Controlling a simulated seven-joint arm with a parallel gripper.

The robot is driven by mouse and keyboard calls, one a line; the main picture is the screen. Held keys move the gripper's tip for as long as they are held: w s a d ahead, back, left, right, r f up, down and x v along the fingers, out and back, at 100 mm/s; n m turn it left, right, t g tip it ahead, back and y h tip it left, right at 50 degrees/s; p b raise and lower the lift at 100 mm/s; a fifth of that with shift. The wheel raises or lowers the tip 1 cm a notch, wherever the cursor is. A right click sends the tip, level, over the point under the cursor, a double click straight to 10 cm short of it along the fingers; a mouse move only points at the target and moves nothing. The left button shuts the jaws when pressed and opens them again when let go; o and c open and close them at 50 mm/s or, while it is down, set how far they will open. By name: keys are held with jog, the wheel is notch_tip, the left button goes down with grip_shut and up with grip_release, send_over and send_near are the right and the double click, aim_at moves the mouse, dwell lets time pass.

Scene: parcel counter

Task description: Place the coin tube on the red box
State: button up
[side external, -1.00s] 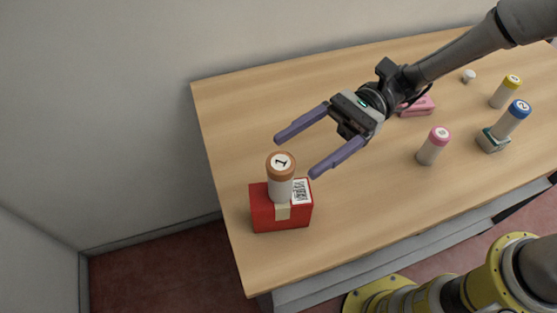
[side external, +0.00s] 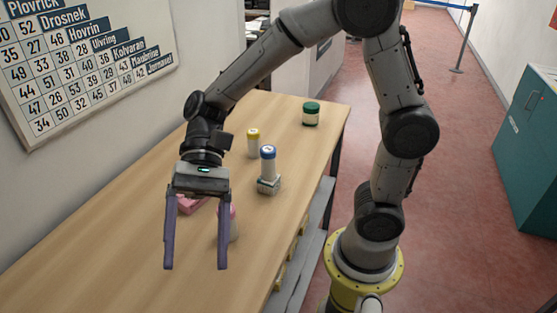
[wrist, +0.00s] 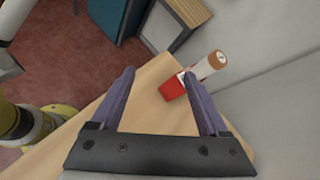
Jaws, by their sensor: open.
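The coin tube (wrist: 205,66), white with an orange-brown cap, stands on the red box (wrist: 172,88) in the wrist view. Neither shows in the side external view now. My gripper (side external: 196,268) is open and empty, with its two purple fingers wide apart above the counter. In the wrist view my gripper (wrist: 158,74) has its right finger in front of part of the red box. The tube is beyond that fingertip, not between the fingers. I see no contact with it.
On the wooden counter (side external: 95,235), a pink box (side external: 190,204) and a pink-capped tube (side external: 234,226) are partly behind my gripper. A blue-capped tube (side external: 268,166) stands on a small teal box (side external: 268,186). A yellow-capped tube (side external: 253,144) and green-lidded jar (side external: 311,114) stand farther back.

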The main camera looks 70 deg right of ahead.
jog(key=s+d+n+t+h, duration=0.2)
jog(key=d+t+h, duration=0.1)
jog(key=d, duration=0.4)
jog(key=s+d+n+t+h, duration=0.2)
jog(key=d+n+t+h, duration=0.1)
jog(key=d, duration=0.5)
jog(key=s+d+r+n+t+h, duration=0.1)
jog(key=s+d+n+t+h, duration=0.1)
jog(key=d, duration=0.6)
jog(key=n+t+h, duration=0.1)
jog(key=t+h, duration=0.1)
jog(key=shift+s+h, duration=0.35)
jog(key=shift+h, duration=0.05)
